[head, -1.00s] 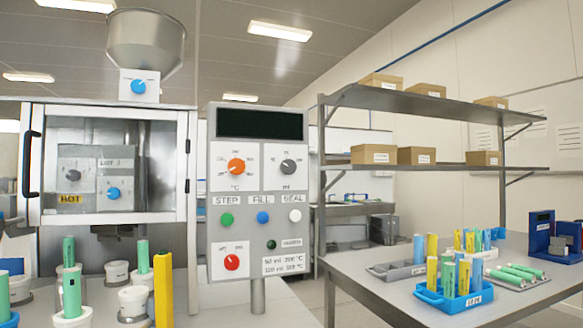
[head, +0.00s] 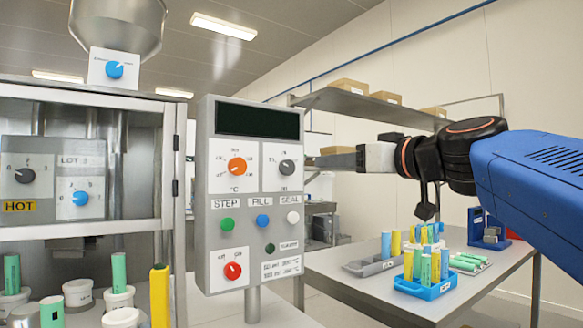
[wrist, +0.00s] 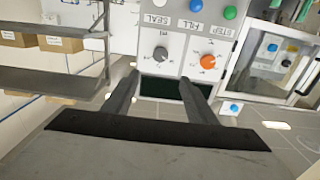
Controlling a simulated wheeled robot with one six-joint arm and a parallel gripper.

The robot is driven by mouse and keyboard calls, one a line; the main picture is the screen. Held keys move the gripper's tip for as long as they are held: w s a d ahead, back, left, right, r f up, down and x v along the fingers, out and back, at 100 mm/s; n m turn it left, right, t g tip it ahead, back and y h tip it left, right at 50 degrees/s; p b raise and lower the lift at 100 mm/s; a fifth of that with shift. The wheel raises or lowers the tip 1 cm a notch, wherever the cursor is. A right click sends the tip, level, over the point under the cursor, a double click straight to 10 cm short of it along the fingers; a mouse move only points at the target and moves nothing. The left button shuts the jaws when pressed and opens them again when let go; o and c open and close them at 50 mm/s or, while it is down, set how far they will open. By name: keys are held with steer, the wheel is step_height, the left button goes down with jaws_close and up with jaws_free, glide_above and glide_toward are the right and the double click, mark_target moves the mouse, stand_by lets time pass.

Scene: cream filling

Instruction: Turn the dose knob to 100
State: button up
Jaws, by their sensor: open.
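The grey dose knob (head: 287,167), on the white dial marked ml, sits at the upper right of the grey control panel (head: 208,272), beside the orange °C knob (head: 237,167). I cannot read the grey knob's setting. My gripper (head: 311,161) comes in from the right, its fingers level with the grey knob and just right of the panel edge. In the wrist view, which is upside down, my open gripper (wrist: 158,79) has the grey knob (wrist: 161,54) just beyond and between its fingertips, apart from them. Nothing is between the fingers.
STEP, FILL and SEAL buttons and a red knob (head: 233,271) lie below on the panel. A filling cabinet with a hopper (head: 117,22) stands left. A table (head: 350,300) with a blue battery rack (head: 425,290) and a metal shelf (head: 350,103) are at right.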

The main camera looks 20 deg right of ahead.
mark_target(289, 166)
steer(key=x, duration=1.7)
steer(key=shift+w+f, duration=0.1)
steer(key=c, duration=1)
